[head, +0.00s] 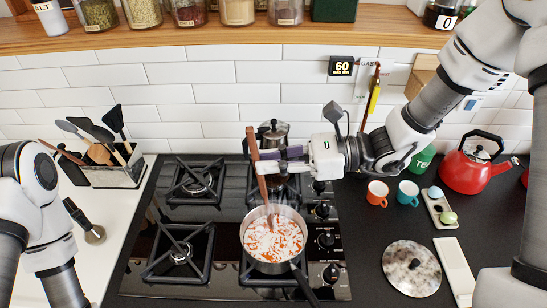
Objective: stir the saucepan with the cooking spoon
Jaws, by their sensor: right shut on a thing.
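The saucepan (247,253) stands on the front right burner of the gas hob, its dark handle pointing toward the lower right. It holds a pale liquid with orange-red pieces (272,240). The cooking spoon (262,190) is long and brown and stands nearly upright, its lower end inside the pan and hidden in the food. My right gripper (268,161) comes in from the right and is shut on the upper part of the spoon, above and behind the pan. My left arm shows at the left edge; its gripper is out of view.
A moka pot (273,133) stands on the back right burner, behind my right gripper. A utensil holder (112,172) is at the left. Orange (377,193) and blue (408,193) cups, a red kettle (474,165) and a round lid (411,269) are at the right. The left burners are empty.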

